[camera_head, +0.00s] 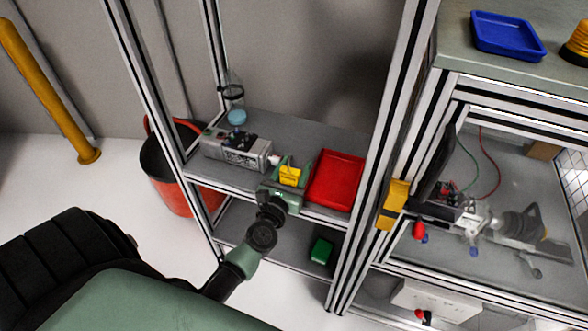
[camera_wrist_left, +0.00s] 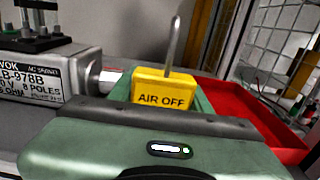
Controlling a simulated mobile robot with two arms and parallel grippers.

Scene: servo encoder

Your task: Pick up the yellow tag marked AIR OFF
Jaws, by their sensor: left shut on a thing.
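The yellow tag marked AIR OFF (camera_wrist_left: 163,88) stands upright in the left wrist view, its lettering facing me and a grey metal hook rising from its top. In the head view the tag (camera_head: 290,176) is over the front of the middle shelf. My left gripper (camera_head: 287,183) reaches the tag from the front and is shut on it. The gripper's green body hides the tag's lower edge in the left wrist view. I cannot tell whether the tag touches the shelf. My right gripper is not in view.
A servo motor (camera_head: 237,150) lies on the shelf (camera_head: 325,138) just left of the tag. A red tray (camera_head: 336,180) is close on the right. Metal uprights frame the shelf. A green box (camera_head: 321,250) is on the lower shelf. A blue tray (camera_head: 508,35) is on the right bench.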

